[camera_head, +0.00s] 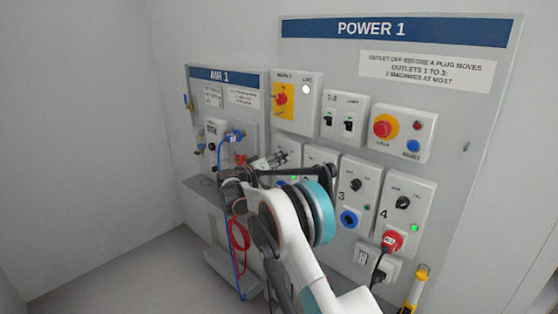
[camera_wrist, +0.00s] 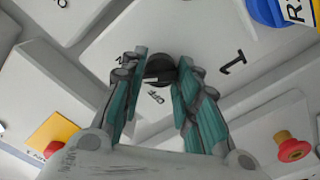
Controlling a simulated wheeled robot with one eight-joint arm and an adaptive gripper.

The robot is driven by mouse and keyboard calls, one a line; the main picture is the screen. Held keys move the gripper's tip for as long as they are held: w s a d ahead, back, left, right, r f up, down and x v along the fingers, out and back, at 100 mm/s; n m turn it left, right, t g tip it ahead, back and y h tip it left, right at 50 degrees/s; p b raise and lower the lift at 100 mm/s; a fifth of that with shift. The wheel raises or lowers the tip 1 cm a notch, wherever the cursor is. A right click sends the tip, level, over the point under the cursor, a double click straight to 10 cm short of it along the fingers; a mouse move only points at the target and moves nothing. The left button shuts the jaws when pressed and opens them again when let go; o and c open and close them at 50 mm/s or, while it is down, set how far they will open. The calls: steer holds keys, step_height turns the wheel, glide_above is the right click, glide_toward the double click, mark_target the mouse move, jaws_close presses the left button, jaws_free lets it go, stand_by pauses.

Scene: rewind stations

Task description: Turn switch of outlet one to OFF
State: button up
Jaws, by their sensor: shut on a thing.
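In the wrist view the outlet one box (camera_wrist: 215,35) is a pale box marked "1". Its black switch knob (camera_wrist: 159,66) sits between the two teal-padded fingers of my gripper (camera_wrist: 161,78), which is shut on it. An OFF label (camera_wrist: 156,97) shows just beside the knob. The knob's exact pointing direction is hard to tell because the fingers cover its sides.
The POWER 1 panel (camera_head: 459,100) also carries outlet three (camera_head: 358,185), outlet four (camera_head: 404,203) with a red plug (camera_head: 391,241), a red stop button (camera_head: 385,126) and a yellow-plated main switch (camera_head: 282,99). The AIR 1 panel (camera_head: 197,84) with hoses stands left.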

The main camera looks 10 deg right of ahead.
steer(key=shift+f+n+p, duration=0.1)
steer(key=shift+n+p, duration=0.25)
steer(key=shift+n, duration=7.35)
steer(key=o, duration=1.1)
steer(key=shift+c, duration=0.2)
steer(key=shift+a, duration=0.1)
steer(key=v, duration=1.2)
